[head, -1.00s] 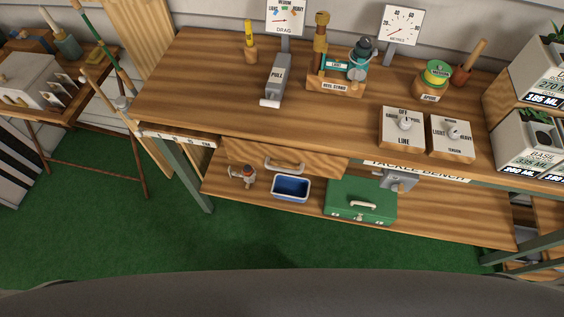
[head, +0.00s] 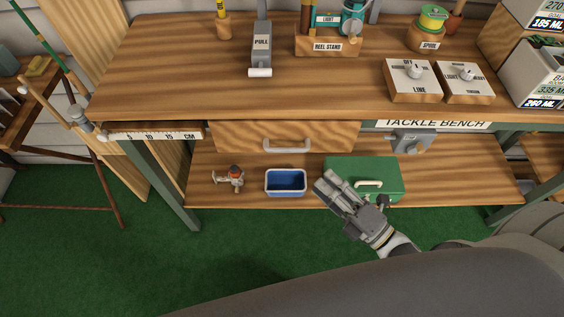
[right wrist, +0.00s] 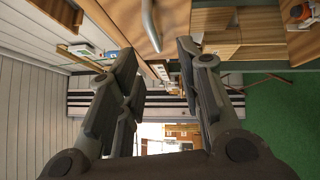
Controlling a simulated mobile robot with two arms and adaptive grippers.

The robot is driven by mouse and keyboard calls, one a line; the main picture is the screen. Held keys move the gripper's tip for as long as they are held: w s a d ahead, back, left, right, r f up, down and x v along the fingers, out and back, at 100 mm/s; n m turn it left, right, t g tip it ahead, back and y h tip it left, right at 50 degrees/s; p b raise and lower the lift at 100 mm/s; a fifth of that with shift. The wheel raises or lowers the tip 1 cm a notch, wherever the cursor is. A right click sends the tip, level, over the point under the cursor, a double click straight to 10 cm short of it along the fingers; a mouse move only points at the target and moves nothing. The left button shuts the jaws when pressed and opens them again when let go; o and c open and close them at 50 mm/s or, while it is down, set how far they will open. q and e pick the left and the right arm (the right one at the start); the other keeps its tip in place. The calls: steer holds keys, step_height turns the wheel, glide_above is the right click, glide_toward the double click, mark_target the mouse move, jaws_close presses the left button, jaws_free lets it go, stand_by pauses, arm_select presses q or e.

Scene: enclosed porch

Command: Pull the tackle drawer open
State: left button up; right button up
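The tackle drawer (head: 235,137) is a wooden front under the bench top, left of the TACKLE BENCH sign, and looks shut. Its pale bar handle (head: 287,146) is free. My right gripper (head: 325,182) is below and to the right of the handle, in front of the green box, apart from the drawer. In the right wrist view, the drawer front (right wrist: 174,20) and handle (right wrist: 149,25) show at the top, beyond the spread fingers of my right gripper (right wrist: 158,58). It is open and empty. My left gripper is not in view.
On the lower shelf stand a blue bin (head: 286,182), a small reel-like item (head: 232,178) and a green tackle box (head: 392,170). A grey device (head: 410,141) hangs under the sign. A bench leg (head: 160,182) is at the left. Green floor in front is clear.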

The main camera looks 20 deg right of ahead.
steer(key=r+p+x, duration=0.1)
steer(key=x, duration=1)
steer(key=shift+s+n+p, duration=0.15)
steer(key=shift+n+p, duration=0.15)
steer(key=shift+p, duration=0.1)
steer(key=shift+a, duration=0.1)
jaws_close()
